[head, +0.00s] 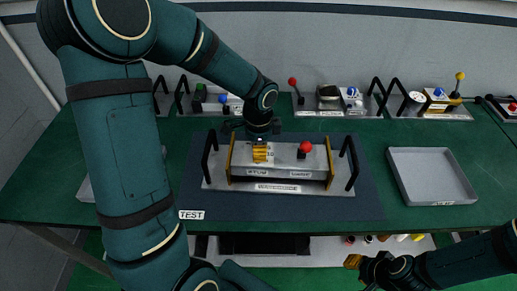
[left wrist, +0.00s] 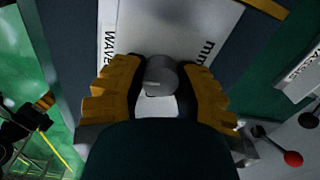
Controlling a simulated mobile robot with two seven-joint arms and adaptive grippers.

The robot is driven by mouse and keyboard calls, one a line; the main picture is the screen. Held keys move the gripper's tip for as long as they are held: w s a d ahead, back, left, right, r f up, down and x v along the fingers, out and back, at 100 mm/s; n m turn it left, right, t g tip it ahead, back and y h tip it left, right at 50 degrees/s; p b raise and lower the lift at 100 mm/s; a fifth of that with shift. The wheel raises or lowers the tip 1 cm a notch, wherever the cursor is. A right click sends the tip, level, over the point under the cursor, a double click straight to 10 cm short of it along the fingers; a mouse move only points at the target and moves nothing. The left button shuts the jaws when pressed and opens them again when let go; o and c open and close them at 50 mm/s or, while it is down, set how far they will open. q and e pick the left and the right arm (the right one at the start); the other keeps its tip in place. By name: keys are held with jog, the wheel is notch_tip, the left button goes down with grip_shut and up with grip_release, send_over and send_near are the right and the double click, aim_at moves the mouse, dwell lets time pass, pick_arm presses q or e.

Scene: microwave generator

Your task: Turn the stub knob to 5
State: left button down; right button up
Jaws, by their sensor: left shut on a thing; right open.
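The generator unit (head: 285,187) is a grey panel with yellow side edges and black handles, standing on the dark mat. My left gripper (head: 262,153) reaches down onto the left part of its top, just behind the front label. In the left wrist view the yellow fingers of my left gripper (left wrist: 160,92) are shut around the grey round stub knob (left wrist: 162,73). In the head view the fingers hide the knob, and I cannot read its setting. My right gripper (head: 355,262) is open and empty, low in front of the table, apart from the unit.
A red ball lever (head: 305,147) stands on the unit, right of my left gripper. An empty grey tray (head: 432,175) lies on the right of the green table. Several other devices line the back. A TEST label (head: 191,214) lies at the mat's front left.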

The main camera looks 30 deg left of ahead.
pick_arm(q)
jog(key=n+b, duration=0.1)
jog(key=n, duration=0.2)
jog(key=shift+n+b, duration=0.55)
jog(key=shift+n, duration=1.45)
jog(key=c, duration=0.6)
grip_release()
jog(key=shift+r, duration=0.1)
notch_tip(320, 180, up, 12)
